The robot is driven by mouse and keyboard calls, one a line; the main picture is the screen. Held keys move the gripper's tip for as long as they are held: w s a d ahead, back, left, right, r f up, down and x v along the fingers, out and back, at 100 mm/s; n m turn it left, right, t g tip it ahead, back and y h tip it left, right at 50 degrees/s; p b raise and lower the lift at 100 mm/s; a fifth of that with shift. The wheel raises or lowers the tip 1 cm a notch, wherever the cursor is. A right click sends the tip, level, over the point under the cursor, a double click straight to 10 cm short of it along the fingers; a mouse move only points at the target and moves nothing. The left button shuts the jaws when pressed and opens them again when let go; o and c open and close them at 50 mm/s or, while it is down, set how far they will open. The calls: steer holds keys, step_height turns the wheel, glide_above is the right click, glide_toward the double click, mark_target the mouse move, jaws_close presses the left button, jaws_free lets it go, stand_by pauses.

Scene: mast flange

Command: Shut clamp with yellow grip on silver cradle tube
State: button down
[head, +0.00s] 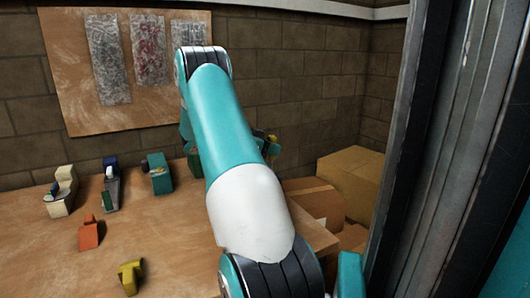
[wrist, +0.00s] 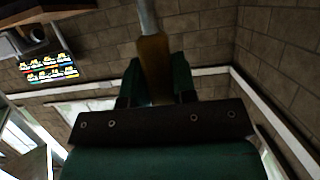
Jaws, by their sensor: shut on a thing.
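In the wrist view, my gripper (wrist: 156,82) has its dark green fingers closed on an amber-yellow grip (wrist: 153,60). A thin silver-grey rod (wrist: 147,18) runs from the grip out of the top of the picture. The rest of the held piece, including any clamp jaw, is out of view. In the head view, my arm hides most of the gripper; a small dark and yellow part (head: 271,146) shows just right of the arm. I cannot make out the silver cradle tube or whether the clamp is open or shut.
A wooden table (head: 165,232) holds a cream block (head: 60,192), a grey-green piece (head: 112,187), a green block (head: 159,174), an orange piece (head: 89,234) and a yellow piece (head: 131,276). Cardboard boxes (head: 350,172) stand right. A dark metal column (head: 440,130) fills the right side.

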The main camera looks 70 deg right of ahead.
steer(key=shift+w, duration=0.1)
steer(key=c, duration=0.9)
jaws_free()
steer(key=shift+a, duration=0.1)
steer(key=p+v, duration=0.5)
steer(key=v, duration=1.2)
steer(key=shift+w+r, duration=0.1)
steer(key=shift+w, duration=0.05)
steer(key=shift+a, duration=0.1)
